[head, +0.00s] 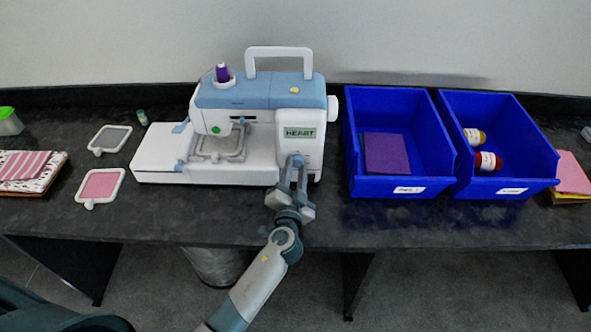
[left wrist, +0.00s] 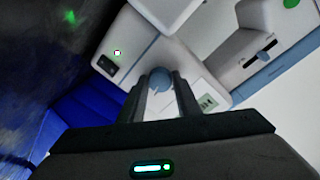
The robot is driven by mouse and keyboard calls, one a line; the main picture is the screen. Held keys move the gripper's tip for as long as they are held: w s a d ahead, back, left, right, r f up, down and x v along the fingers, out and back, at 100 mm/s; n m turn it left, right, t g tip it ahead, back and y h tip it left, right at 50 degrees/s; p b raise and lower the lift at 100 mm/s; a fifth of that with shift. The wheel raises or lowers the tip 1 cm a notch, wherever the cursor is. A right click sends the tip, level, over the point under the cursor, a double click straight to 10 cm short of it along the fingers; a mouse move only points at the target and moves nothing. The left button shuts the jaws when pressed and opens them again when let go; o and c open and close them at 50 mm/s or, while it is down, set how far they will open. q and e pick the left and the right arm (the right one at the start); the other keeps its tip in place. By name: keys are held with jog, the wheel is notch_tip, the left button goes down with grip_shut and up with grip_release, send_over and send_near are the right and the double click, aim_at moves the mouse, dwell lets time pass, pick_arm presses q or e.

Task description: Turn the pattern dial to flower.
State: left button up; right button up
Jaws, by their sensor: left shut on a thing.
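The white and blue sewing machine (head: 262,100) stands on the dark table. Its label (head: 299,132) reads HEART. The blue pattern dial (head: 297,160) sits on its front below the label, and my gripper partly hides it. My left gripper (head: 296,176) is shut on the dial. In the left wrist view the round dial (left wrist: 160,82) shows between the two fingers (left wrist: 160,95). My right gripper is not in view.
Two blue bins (head: 350,185) and (head: 550,180) stand to the right, one with purple cloth (head: 387,154), the other with thread spools (head: 487,161). Two hoops (head: 109,139) and (head: 101,185) and folded fabric (head: 36,170) lie to the left.

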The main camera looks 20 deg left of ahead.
pick_arm(q)
jog(key=m+p, duration=0.1)
jog(key=m, duration=0.3)
jog(key=shift+r, duration=0.15)
jog(key=m+p, duration=0.1)
jog(key=m, duration=0.3)
jog(key=shift+m+g, duration=0.4)
jog(key=o, duration=1.1)
jog(key=shift+c, duration=0.2)
jog(key=shift+s, duration=0.1)
jog(key=b+v, duration=0.5)
jog(key=v, duration=1.2)
jog(key=shift+d, duration=0.25)
